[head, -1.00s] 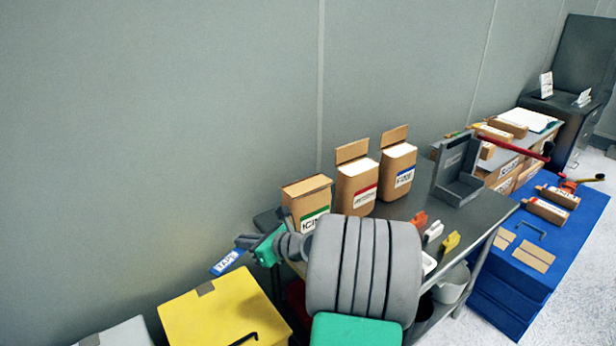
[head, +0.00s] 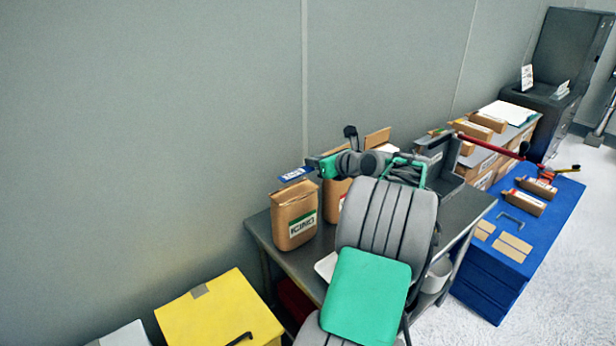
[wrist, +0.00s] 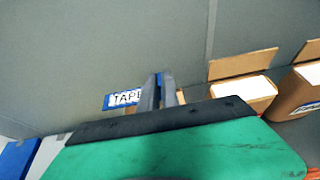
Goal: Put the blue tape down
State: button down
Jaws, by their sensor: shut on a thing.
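The blue tape (head: 297,174) is a small blue piece with a white label reading TAPE. My gripper (head: 314,170) is shut on it and holds it in the air, just above and behind the carton with the green label. In the wrist view the tape (wrist: 122,98) sticks out to the left of my gripper's fingers (wrist: 160,90). Part of the tape is hidden behind the fingers.
Brown cartons, one with a green label (head: 294,216), stand on the dark table (head: 262,232). My arm hides much of the tabletop. A yellow box (head: 222,312) stands at lower left. A blue cabinet (head: 478,290) is at right.

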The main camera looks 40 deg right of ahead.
send_over(310, 187)
notch_tip(310, 187, down, 5)
jog(key=shift+f+p, duration=0.15)
jog(key=shift+p, duration=0.15)
jog(key=shift+f, duration=1.65)
jog(key=c, duration=1.6)
grip_release()
